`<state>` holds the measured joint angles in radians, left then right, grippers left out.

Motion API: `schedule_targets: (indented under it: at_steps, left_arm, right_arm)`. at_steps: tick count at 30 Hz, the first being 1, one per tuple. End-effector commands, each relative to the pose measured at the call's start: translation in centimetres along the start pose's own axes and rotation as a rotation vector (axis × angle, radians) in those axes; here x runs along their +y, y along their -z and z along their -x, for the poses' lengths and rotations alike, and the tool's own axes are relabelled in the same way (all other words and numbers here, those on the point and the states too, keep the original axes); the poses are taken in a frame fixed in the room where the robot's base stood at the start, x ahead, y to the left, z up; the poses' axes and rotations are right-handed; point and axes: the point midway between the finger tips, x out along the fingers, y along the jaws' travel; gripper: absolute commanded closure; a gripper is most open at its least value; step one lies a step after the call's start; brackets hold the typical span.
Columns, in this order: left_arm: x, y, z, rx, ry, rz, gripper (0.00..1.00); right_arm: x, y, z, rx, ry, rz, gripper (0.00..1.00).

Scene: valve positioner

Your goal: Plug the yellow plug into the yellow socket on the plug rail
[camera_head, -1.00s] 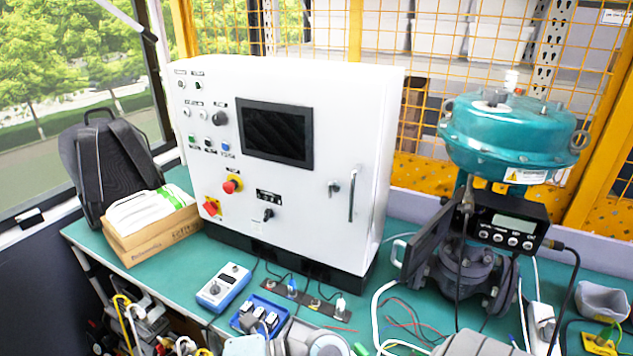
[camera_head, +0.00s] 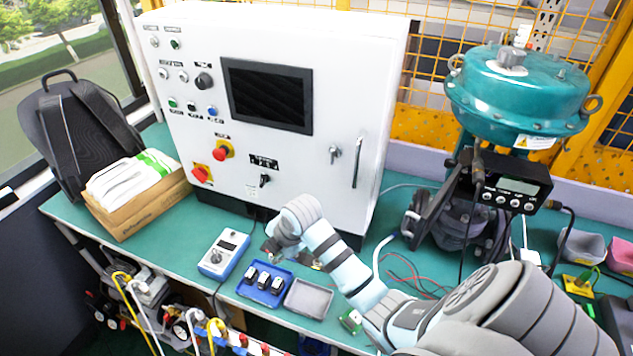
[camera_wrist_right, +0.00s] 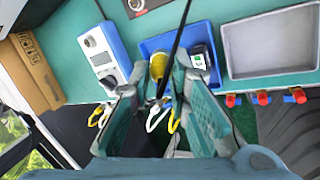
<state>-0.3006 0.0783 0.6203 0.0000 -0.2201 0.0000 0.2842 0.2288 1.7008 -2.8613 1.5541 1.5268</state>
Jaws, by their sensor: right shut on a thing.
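My right gripper (camera_head: 270,254) is above the bench in front of the white cabinet, seen from behind its wrist in the head view. In the right wrist view its two green fingers (camera_wrist_right: 160,88) close around a yellow plug (camera_wrist_right: 158,66) with a thin black cable. The plug appears over the left part of the blue tray (camera_wrist_right: 197,36), seemingly raised above it. My left gripper is not in view.
A blue-and-white meter (camera_head: 224,255) lies left of the blue tray. An empty grey tray (camera_head: 308,299) lies right of it. The white cabinet (camera_head: 330,110) stands close behind. The teal valve actuator (camera_head: 520,90) and loose wires are at the right.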

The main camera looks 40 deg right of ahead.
Motion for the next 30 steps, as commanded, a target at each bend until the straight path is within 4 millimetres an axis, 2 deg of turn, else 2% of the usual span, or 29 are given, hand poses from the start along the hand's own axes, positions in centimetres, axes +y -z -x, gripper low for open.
schedule_targets:
  at_steps: [1, 3, 6, 9, 13, 17, 27, 30]
  left_arm:
    - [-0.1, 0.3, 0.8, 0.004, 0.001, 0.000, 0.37]
    - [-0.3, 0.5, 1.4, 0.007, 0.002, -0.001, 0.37]
    - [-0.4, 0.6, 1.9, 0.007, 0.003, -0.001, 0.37]
    - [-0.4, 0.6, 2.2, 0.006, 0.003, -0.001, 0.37]
    - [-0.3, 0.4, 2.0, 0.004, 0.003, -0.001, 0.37]
    - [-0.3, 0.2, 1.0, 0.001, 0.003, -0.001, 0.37]
    - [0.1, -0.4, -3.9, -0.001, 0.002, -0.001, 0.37]
    - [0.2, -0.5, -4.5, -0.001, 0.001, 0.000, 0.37]
  right_arm:
    - [0.1, -2.5, 0.6, -0.037, 0.082, -0.101, 1.00]
    - [-0.5, -5.3, 1.1, -0.084, 0.202, -0.269, 1.00]
    - [-1.1, -8.0, 1.9, -0.141, 0.317, -0.461, 1.00]
    - [-1.8, -9.9, 2.7, -0.163, 0.379, -0.585, 1.00]
    - [-2.3, -10.7, 2.9, -0.164, 0.408, -0.650, 1.00]
    - [-2.7, -10.6, 1.9, -0.162, 0.408, -0.650, 1.00]
    - [-4.8, -10.7, -2.6, -0.161, 0.406, -0.646, 1.00]
    - [-5.2, -10.7, -3.5, -0.161, 0.405, -0.646, 1.00]
